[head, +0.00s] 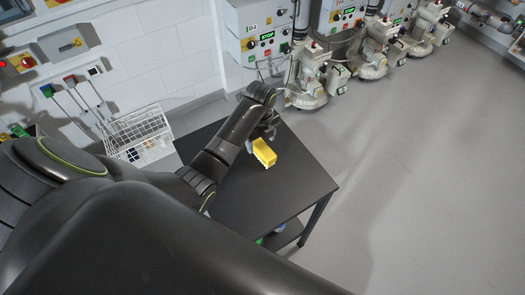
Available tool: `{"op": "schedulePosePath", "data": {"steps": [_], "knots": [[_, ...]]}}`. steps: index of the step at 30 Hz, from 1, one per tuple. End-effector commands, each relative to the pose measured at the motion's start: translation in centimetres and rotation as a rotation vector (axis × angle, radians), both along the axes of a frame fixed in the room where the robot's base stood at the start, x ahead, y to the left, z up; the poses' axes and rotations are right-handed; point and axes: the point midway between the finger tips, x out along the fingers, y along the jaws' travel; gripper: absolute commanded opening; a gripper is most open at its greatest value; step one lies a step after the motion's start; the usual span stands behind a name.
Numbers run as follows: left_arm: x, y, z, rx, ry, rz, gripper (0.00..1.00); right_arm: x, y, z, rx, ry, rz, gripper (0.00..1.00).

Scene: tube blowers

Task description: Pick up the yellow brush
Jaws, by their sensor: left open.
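The yellow brush (264,153) lies on the dark table (290,187), near the table's far side. My left arm reaches in from the left over the table. My left gripper (262,138) is at the far end of the brush, just above or beside it. It is open. The fingers are small and partly hidden by the arm, so I cannot tell whether they touch the brush. My right gripper is not in view.
A white wire basket (139,135) is by the wall to the left of the table. Machines with control boxes (265,35) line the wall at the back. The grey floor (430,180) to the right is clear. A lower shelf (287,235) shows under the table.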

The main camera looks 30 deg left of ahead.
Motion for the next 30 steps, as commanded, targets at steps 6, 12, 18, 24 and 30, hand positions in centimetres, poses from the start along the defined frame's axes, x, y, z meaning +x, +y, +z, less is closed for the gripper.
{"op": "schedulePosePath", "data": {"steps": [6, 12, 18, 24, 30], "knots": [[0.0, -0.1, -1.3, -0.001, 0.000, 0.000, 0.66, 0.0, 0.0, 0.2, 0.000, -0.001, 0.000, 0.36], [0.1, -0.3, -3.0, -0.001, 0.003, 0.001, 0.66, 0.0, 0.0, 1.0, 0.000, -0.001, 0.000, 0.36], [0.2, -0.5, -5.4, 0.000, 0.001, 0.001, 0.66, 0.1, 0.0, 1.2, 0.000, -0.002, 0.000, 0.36], [0.2, -0.5, -6.3, 0.000, -0.002, 0.000, 0.66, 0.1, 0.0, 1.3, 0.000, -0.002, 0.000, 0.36], [0.2, -0.5, -6.3, 0.000, -0.002, 0.000, 0.65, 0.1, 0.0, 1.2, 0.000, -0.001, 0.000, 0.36]]}}
